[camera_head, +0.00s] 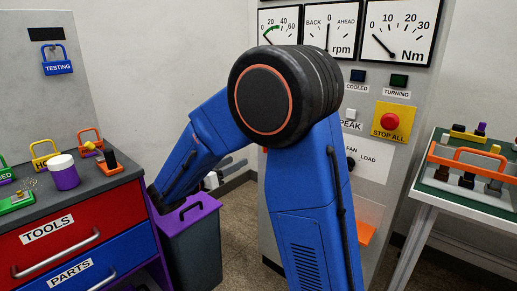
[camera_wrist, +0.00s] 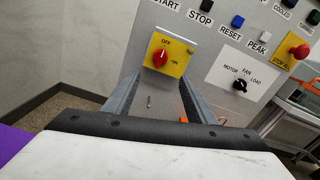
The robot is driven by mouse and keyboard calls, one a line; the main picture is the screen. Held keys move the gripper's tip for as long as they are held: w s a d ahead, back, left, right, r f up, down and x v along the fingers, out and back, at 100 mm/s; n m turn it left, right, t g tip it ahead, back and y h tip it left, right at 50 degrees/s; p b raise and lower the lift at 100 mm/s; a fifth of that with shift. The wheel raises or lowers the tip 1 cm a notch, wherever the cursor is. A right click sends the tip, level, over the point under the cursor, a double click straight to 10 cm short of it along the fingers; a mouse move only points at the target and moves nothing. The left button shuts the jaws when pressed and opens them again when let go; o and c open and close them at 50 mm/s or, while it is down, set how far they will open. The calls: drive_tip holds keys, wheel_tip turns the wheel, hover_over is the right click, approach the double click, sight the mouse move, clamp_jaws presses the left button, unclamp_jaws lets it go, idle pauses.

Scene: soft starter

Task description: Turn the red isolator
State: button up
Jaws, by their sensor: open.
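The red isolator (camera_wrist: 160,58) is a red knob on a yellow plate marked OFF and ON, on the grey panel in the wrist view. Which mark the knob points to is too small to tell. My gripper (camera_wrist: 155,88) is open, with its two grey fingers reaching toward the panel on either side of and below the yellow plate. Nothing shows between the fingers, and I see no contact with the knob.
Beside the isolator are a black selector (camera_wrist: 240,85), several push buttons and a red stop button (camera_head: 390,121) on yellow. A drawer cabinet (camera_head: 80,215) stands left, a grey bin (camera_head: 195,245) beside it, and a green-topped table (camera_head: 470,193) right.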

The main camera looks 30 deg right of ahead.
drive_tip(key=x, duration=1.6)
drive_tip(key=shift+d, duration=0.25)
drive_tip(key=shift+c, duration=0.6)
drive_tip(key=c, duration=0.9)
